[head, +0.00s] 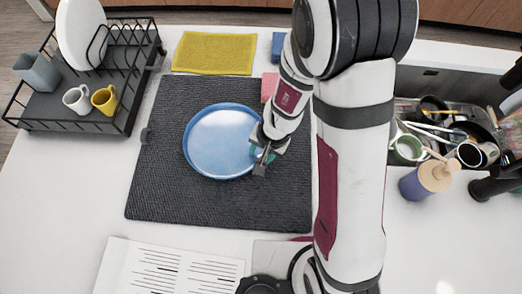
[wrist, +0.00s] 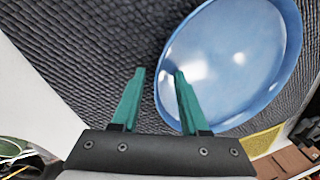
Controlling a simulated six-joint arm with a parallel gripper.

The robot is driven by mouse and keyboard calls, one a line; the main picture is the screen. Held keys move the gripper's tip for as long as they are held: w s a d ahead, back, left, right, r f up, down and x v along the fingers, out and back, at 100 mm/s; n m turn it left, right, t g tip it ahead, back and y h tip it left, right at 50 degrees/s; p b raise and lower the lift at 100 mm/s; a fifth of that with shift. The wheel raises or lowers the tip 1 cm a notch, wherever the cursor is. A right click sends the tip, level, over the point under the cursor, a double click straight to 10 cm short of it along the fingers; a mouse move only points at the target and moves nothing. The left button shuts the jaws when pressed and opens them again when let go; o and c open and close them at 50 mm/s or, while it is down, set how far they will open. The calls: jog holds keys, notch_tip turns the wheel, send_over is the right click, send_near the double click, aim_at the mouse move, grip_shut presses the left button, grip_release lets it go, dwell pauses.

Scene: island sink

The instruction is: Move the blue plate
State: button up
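The blue plate (head: 220,140) lies on the dark ribbed mat (head: 165,205), left of my arm. My gripper (head: 262,156) is at the plate's right rim. In the wrist view the plate (wrist: 235,60) fills the upper right. My gripper's two green fingers (wrist: 160,72) stand apart there, with the near rim of the plate showing between them. The right finger overlaps the plate and the left one overlaps the mat. I cannot tell whether either finger touches the rim.
A black dish rack (head: 125,118) with a white plate and mugs stands at upper left. A yellow cloth (head: 214,53) lies behind the mat. An open book (head: 165,270) is in front.

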notch_tip(320, 180, up, 16)
jog(key=s+d, duration=0.1)
jog(key=d, duration=0.1)
jog(key=shift+d+f, duration=0.25)
jog(key=shift+d, duration=0.15)
jog(key=shift+s, duration=0.15)
